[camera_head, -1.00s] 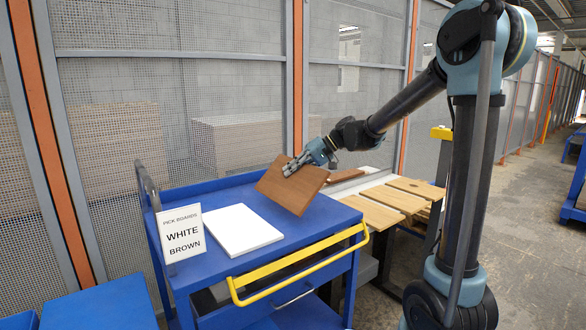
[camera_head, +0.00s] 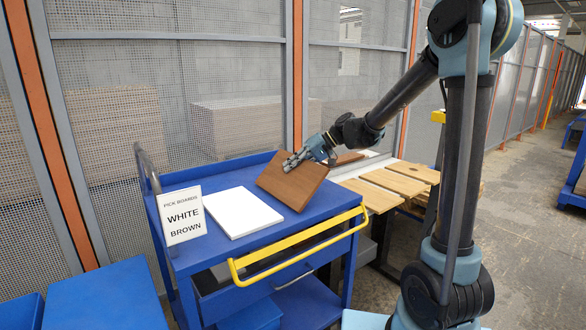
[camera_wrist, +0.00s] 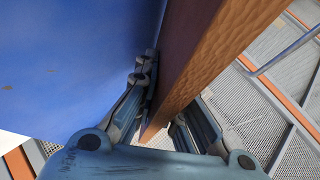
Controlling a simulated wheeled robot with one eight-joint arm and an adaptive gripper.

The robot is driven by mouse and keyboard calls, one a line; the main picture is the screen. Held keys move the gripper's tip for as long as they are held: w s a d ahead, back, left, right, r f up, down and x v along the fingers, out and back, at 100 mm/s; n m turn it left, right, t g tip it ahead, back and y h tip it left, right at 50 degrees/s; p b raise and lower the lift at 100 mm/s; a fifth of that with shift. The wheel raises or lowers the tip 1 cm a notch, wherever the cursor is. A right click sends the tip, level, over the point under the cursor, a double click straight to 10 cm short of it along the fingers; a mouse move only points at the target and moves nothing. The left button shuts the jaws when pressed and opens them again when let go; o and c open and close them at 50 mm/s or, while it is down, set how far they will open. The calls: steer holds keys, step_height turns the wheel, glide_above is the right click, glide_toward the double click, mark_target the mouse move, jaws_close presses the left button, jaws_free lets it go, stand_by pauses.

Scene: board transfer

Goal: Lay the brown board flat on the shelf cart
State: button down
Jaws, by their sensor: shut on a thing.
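The brown board (camera_head: 291,184) is tilted over the right part of the blue shelf cart (camera_head: 214,254), its lower front edge close to or touching the top. My gripper (camera_head: 292,162) is shut on the board's upper edge. In the wrist view the board (camera_wrist: 200,60) runs between the two fingers of my gripper (camera_wrist: 160,105), with the blue cart top (camera_wrist: 60,60) to its left. The white board (camera_head: 242,211) lies flat on the cart to the left of the brown one. I cannot tell whether the brown board touches the cart.
A sign (camera_head: 183,216) reading "PICK BOARDS WHITE BROWN" stands at the cart's left front. A yellow handle (camera_head: 296,243) runs along the cart's front. Light wooden boards (camera_head: 385,180) lie on a stand to the right. A mesh fence (camera_head: 170,100) closes off the back.

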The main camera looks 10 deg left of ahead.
mark_target(302, 162)
steer(key=shift+f, duration=0.2)
stand_by(0.3)
steer(key=c, duration=1.6)
jaws_free()
steer(key=shift+o, duration=0.2)
steer(key=shift+s+r+h, duration=0.1)
steer(key=shift+r+h, duration=0.05)
steer(key=shift+h, duration=0.75)
steer(key=h, duration=0.3)
steer(key=shift+d+r+t, duration=0.15)
steer(key=shift+d+t, duration=0.05)
steer(key=shift+t, duration=0.2)
steer(key=shift+d, duration=0.15)
steer(key=shift+w+d+r, duration=0.2)
steer(key=shift+d+r, duration=0.1)
steer(key=shift+d, duration=0.4)
steer(key=shift+w+d+r, duration=0.2)
steer(key=shift+d+r, duration=0.1)
steer(key=shift+d, duration=0.35)
